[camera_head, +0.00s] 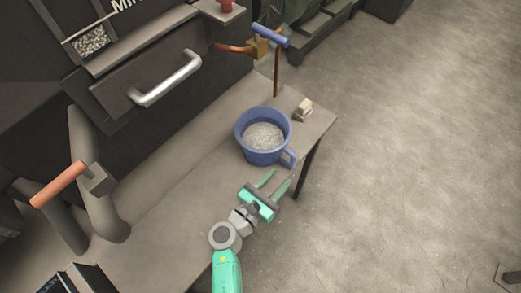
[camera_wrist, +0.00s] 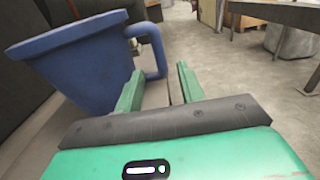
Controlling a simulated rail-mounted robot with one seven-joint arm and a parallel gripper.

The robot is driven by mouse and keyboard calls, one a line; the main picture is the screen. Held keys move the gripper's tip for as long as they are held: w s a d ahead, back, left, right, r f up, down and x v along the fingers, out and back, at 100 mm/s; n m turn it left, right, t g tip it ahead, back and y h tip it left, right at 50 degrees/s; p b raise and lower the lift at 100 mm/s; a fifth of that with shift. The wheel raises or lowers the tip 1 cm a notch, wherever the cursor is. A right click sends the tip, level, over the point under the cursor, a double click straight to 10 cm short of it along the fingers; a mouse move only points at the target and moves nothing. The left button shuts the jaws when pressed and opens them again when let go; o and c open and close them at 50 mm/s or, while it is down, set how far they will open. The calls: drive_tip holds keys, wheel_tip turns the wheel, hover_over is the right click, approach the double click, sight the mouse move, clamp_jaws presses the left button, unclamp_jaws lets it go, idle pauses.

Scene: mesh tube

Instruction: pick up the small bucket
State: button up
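The small blue bucket (camera_head: 243,138) stands upright on the grey table, with grey granular material inside and a loop handle at its lower right side. In the wrist view the bucket (camera_wrist: 85,62) fills the upper left, and its handle (camera_wrist: 158,48) lies just ahead of the fingers. My gripper (camera_head: 280,179) is open and empty, just in front of the bucket on the handle side. In the wrist view my gripper's green fingers (camera_wrist: 160,88) are spread apart, with the handle beyond them near the left finger. I cannot tell whether that finger touches it.
The table (camera_head: 185,200) runs along a dark machine with a silver handle (camera_head: 166,80). A small pale block (camera_head: 304,108) lies right of the bucket. A blue-topped valve handle (camera_head: 270,36) on a brown rod stands behind it. Open floor (camera_head: 420,150) lies to the right.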

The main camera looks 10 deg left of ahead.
sight(291, 164)
drive_tip(key=b+x, duration=0.2)
drive_tip(key=x, duration=0.6)
drive_tip(key=shift+r, duration=0.2)
clamp_jaws()
